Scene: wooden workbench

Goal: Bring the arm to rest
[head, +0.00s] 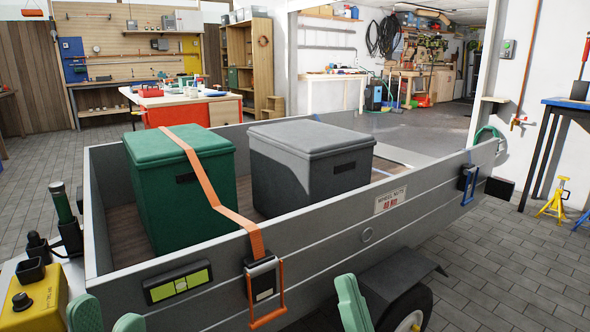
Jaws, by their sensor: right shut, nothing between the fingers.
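My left gripper (106,309) shows at the bottom left edge, in front of the grey trailer's (330,232) near side. Its two green fingers are apart with nothing seen between them. My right gripper (351,300) shows at the bottom centre as a green finger shape, shut and empty, in front of the trailer side near the wheel. The rest of both arms is out of the picture. Neither gripper appears to hold anything.
In the trailer stand a green lidded box (182,190) and a grey lidded box (310,165). An orange strap (205,180) crosses the green box to a buckle with an orange handle (266,290). A blue buckle (467,183) hangs further right.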

